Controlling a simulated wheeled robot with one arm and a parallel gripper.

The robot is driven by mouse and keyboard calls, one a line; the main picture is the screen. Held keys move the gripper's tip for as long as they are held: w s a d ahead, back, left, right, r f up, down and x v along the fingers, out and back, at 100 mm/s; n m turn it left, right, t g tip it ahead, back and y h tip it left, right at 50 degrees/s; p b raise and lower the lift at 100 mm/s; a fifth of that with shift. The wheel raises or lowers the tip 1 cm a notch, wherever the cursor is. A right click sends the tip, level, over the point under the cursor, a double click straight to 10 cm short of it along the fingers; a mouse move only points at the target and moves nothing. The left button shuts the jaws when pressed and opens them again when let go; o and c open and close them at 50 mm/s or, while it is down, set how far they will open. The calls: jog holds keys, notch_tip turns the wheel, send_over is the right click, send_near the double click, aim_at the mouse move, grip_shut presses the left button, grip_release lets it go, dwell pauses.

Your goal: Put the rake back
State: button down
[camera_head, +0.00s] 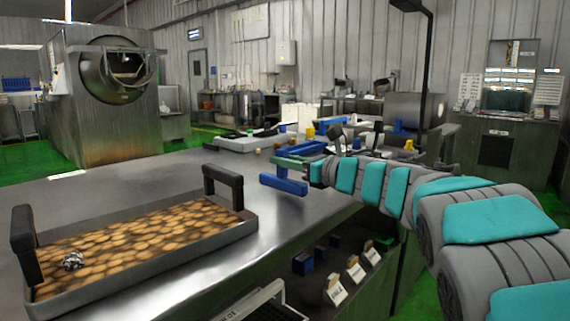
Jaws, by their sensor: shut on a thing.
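My gripper (291,168) is at the end of my teal-and-grey arm, which reaches in from the right over the steel table. Its blue fingers sit on either side of a short green piece (290,163), which seems to be part of the rake. The gripper is shut on it, above the table's right edge. The rest of the rake is hidden or too small to make out.
A grey tray (150,268) with black end handles holds many brown round pieces and a small silvery object (73,261). Small items crowd the table's far end. A rotary drum machine (110,100) stands back left.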

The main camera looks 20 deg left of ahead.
jog(key=shift+f, duration=0.25)
jog(key=shift+f, duration=0.2)
jog(key=c, duration=0.7)
grip_release()
jog(key=shift+r, duration=0.15)
jog(key=shift+r, duration=0.2)
jog(key=b+v, duration=0.1)
jog(key=v, duration=1.1)
jog(key=shift+f+b, duration=0.2)
jog(key=shift+b, duration=0.15)
